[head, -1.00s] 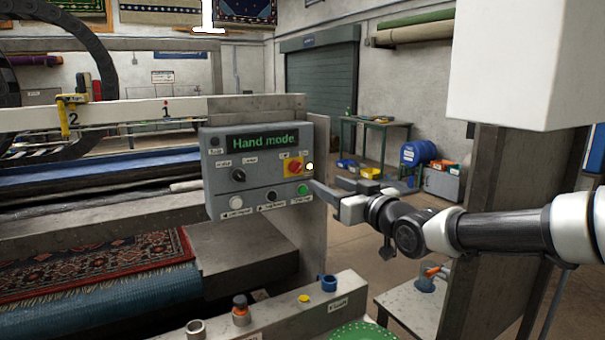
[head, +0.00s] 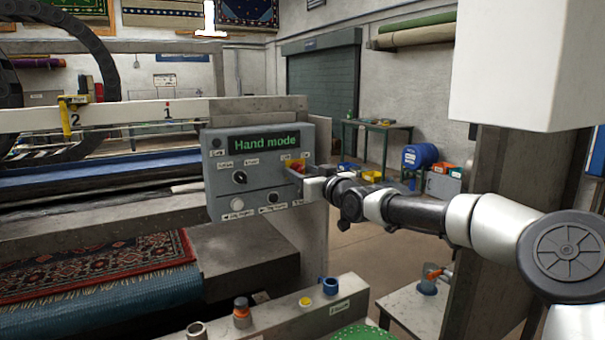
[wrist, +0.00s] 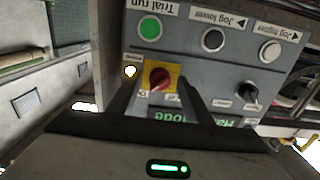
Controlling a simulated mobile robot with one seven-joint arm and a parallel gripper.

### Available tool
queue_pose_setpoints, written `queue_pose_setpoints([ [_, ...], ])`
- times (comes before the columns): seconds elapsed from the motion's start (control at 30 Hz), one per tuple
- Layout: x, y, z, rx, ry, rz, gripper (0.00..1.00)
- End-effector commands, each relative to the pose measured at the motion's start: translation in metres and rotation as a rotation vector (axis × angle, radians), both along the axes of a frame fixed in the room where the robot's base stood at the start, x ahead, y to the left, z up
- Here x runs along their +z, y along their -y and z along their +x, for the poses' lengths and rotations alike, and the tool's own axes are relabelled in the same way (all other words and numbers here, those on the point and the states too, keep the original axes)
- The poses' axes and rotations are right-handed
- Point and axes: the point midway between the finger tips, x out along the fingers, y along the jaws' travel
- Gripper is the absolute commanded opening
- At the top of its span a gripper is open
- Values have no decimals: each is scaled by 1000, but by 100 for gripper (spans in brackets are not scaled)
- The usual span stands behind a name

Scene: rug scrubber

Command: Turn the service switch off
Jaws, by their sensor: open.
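The service switch looks to be the red rotary knob on a yellow plate (head: 295,165), at the right of the grey control panel (head: 222,180). My gripper (head: 307,181) is at the panel's right side and partly hides the yellow plate. In the wrist view my open gripper (wrist: 159,86) has one finger on each side of the knob. I cannot tell whether either finger touches it. The knob's exact pointer setting is unclear.
The panel display (head: 264,143) reads "Hand mode". A black selector knob (wrist: 248,91), a green button (wrist: 150,28), a black button (wrist: 213,40) and a white button (wrist: 269,51) share the panel. A rug (head: 100,265) lies on the machine at left.

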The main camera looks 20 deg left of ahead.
Motion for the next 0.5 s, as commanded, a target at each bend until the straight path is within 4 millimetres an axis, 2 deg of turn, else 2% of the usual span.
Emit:
queue_pose_setpoints([
  [0.1, 0, 0, 0, 0, 0, 0, 46],
  [0.13, 0, 0, 0, 0, 0, 0, 42],
  [0.37, 0, 0, 0, 0, -1, 1, 4],
  [0.5, 0, 0, 0, 0, 3, -3, 4],
])
